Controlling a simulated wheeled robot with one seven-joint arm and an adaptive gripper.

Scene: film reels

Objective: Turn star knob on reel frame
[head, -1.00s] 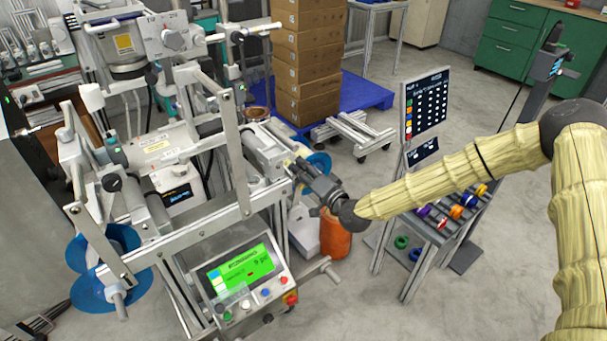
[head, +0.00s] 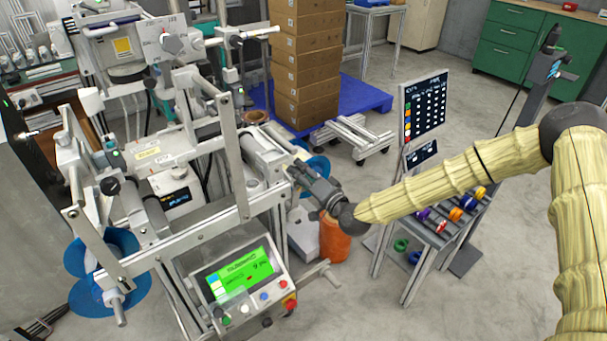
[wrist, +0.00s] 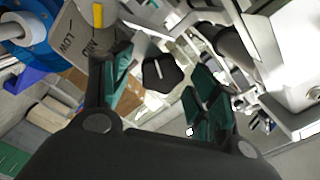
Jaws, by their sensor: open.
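A black lobed knob (wrist: 161,74) with a white pointer line shows in the wrist view, in front of the frame of the reel machine. My gripper (wrist: 158,66) is open, with one green-padded finger on each side of the knob in the picture. A gap shows between the knob and each finger, and I see no contact. In the head view my gripper (head: 292,172) is at the right side of the machine's metal frame (head: 190,240). The knob is not distinguishable there, probably hidden by the gripper.
A control panel with a green screen (head: 240,275) stands below the gripper. An orange container (head: 335,243) and a small-parts rack (head: 440,235) stand right.

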